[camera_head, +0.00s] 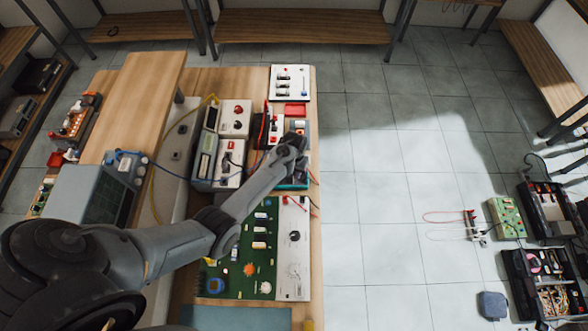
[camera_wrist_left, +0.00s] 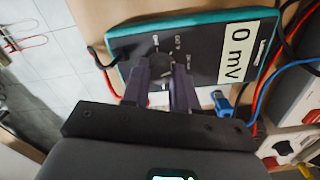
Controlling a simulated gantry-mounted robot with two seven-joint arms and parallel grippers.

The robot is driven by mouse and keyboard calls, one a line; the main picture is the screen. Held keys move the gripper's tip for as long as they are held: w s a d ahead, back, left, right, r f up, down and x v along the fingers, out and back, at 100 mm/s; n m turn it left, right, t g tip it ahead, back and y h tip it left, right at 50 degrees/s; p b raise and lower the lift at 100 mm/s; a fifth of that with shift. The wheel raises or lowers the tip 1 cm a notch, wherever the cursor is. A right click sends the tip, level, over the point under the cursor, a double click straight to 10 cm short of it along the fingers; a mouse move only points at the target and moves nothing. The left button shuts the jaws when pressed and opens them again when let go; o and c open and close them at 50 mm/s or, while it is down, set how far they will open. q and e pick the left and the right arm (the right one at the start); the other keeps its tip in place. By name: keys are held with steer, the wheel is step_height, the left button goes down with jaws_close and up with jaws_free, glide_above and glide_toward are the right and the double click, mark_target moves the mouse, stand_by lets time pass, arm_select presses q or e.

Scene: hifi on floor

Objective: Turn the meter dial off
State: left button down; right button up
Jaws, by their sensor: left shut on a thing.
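The meter (camera_wrist_left: 205,62) is a dark box with a teal edge, and its white display reads 0 mV in the left wrist view. Its dark round dial (camera_wrist_left: 163,62) sits on the face beside the display, with small white labels around it. My left gripper (camera_wrist_left: 162,75) is shut on the dial, one finger on each side. The fingers hide part of the dial, so I cannot tell its exact setting. In the head view the left gripper (camera_head: 294,143) is over the meter, whose teal edge (camera_head: 291,186) shows beneath the arm. My right gripper is in neither view.
A green circuit board (camera_head: 247,262) lies on the wooden bench below the arm. Other instruments (camera_head: 235,118) crowd the bench left of the meter. Red and blue leads (camera_wrist_left: 265,95) run beside the meter.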

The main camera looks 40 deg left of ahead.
arm_select(q)
steer(key=n+p, duration=0.1)
steer(key=n, duration=0.2)
steer(key=shift+r+n+p, duration=0.1)
steer(key=shift+n+p, duration=0.2)
steer(key=n, duration=0.3)
steer(key=shift+n+p, duration=0.3)
steer(key=shift+p, duration=0.1)
steer(key=n, duration=0.3)
steer(key=shift+n, duration=2.3)
steer(key=c, duration=0.9)
jaws_free()
steer(key=shift+o, duration=0.2)
